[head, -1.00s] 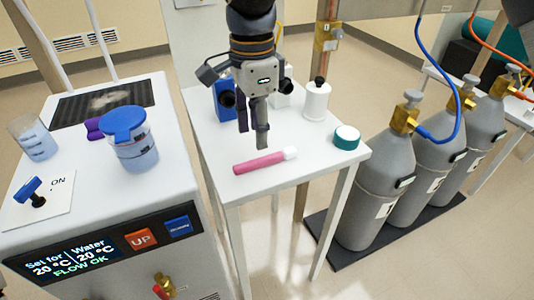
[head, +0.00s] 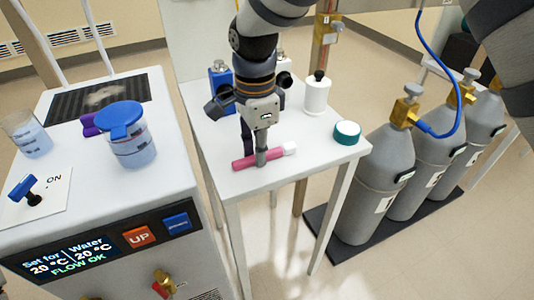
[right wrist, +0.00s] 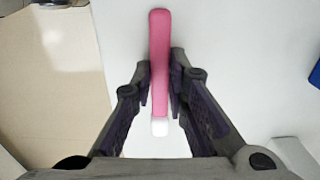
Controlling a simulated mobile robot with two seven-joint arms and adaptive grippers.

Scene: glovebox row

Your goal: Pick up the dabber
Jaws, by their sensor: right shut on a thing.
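The dabber is a pink stick with a white end. It lies on the small white table (head: 220,140), in the head view (head: 245,161) near the front edge. In the right wrist view the dabber (right wrist: 159,60) runs upright through the picture, white end nearest my palm. My right gripper (head: 258,158) reaches down over it, with one finger in front of it. In the right wrist view the fingers of my right gripper (right wrist: 160,95) are closed on both sides of the pink body. My left gripper is not in view.
Behind the dabber stand a blue bottle (head: 221,85) and a white bottle (head: 317,95). The chiller with a blue-lidded beaker (head: 131,148) is at left. Grey gas cylinders (head: 375,190) stand at right.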

